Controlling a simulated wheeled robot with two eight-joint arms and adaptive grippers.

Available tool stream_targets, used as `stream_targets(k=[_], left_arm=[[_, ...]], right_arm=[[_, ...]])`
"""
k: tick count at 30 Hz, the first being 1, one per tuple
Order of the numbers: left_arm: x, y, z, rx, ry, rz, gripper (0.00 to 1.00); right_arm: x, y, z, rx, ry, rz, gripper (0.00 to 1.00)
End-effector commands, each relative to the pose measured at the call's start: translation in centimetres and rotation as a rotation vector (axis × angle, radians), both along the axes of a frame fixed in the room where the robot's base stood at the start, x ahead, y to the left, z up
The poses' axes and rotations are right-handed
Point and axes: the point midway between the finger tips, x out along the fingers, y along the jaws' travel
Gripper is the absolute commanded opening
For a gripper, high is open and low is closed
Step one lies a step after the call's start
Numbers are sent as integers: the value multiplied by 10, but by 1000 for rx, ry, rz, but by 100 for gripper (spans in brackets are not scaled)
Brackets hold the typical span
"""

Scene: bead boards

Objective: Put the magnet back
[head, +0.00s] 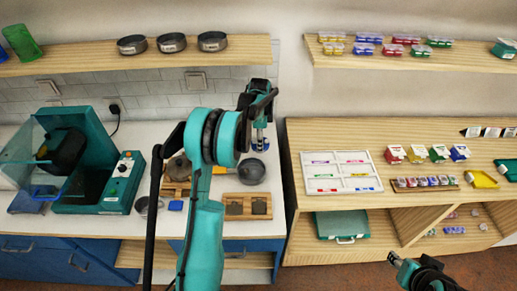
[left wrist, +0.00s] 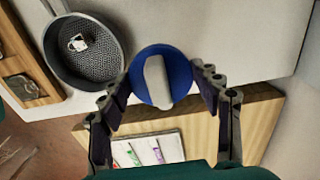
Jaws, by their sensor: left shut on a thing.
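A round blue piece with a pale bar handle, which looks like the magnet (left wrist: 183,66), is between the fingers of my left gripper (left wrist: 164,88) in the left wrist view. The gripper is shut on it.
A teal machine (head: 118,185) stands left.

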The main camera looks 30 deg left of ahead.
Motion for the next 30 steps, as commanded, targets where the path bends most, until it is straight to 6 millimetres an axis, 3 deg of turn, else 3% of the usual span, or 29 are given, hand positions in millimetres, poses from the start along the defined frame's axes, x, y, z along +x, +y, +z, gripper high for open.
stream_targets(k=[3, 8, 15, 27, 28, 30], left_arm=[[6, 12, -9, 0, 0, -1, 22], [8, 16, -16, 0, 0, -2, 22], [8, 15, -50, 0, 0, -2, 22], [8, 15, -55, 0, 0, -2, 22], [8, 15, -54, 0, 0, -2, 72], [8, 15, -54, 0, 0, -2, 72]], right_arm=[[0, 0, -3, 0, 0, 0, 40], [0, 0, -5, 0, 0, 0, 40], [0, 0, -15, 0, 0, 0, 40], [0, 0, -18, 0, 0, 0, 40], [0, 0, -17, 0, 0, 0, 40], [0, 0, -17, 0, 0, 0, 40]])
